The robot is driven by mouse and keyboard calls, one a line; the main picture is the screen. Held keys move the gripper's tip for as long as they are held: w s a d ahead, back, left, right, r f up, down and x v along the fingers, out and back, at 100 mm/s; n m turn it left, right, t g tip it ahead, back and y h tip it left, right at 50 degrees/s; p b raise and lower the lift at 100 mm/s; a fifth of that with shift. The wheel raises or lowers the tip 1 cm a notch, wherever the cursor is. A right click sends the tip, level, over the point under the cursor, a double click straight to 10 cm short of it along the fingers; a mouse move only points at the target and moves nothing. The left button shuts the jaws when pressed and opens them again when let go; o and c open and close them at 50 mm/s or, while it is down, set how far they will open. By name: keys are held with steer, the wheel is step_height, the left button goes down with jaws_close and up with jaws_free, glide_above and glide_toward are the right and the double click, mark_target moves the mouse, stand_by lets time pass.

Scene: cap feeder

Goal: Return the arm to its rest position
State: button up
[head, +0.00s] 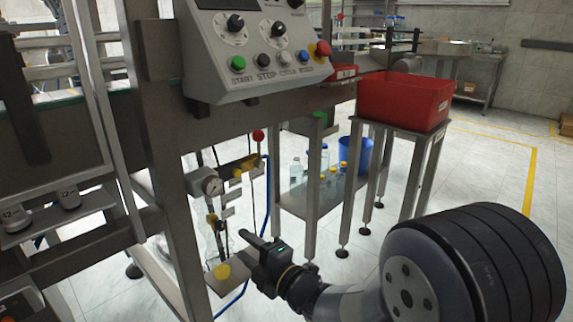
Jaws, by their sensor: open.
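My gripper (252,243) shows in the lower middle of the head view, at the end of my arm (345,300), which comes in from the lower right. It points up and left, toward the lower part of the machine frame. Its jaws are open and I see nothing held between them. I cannot tell the exact gap to these parts.
A control panel (262,50) with knobs and coloured buttons is above. A red bin (403,100) stands on a metal stand to the right. A lower shelf (300,203) holds bottles, and a blue bucket (357,155) is behind. Tiled floor at the right is open.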

mark_target(222, 228)
steer(key=b+x, duration=0.1)
steer(key=x, duration=0.7)
steer(key=shift+a, duration=0.1)
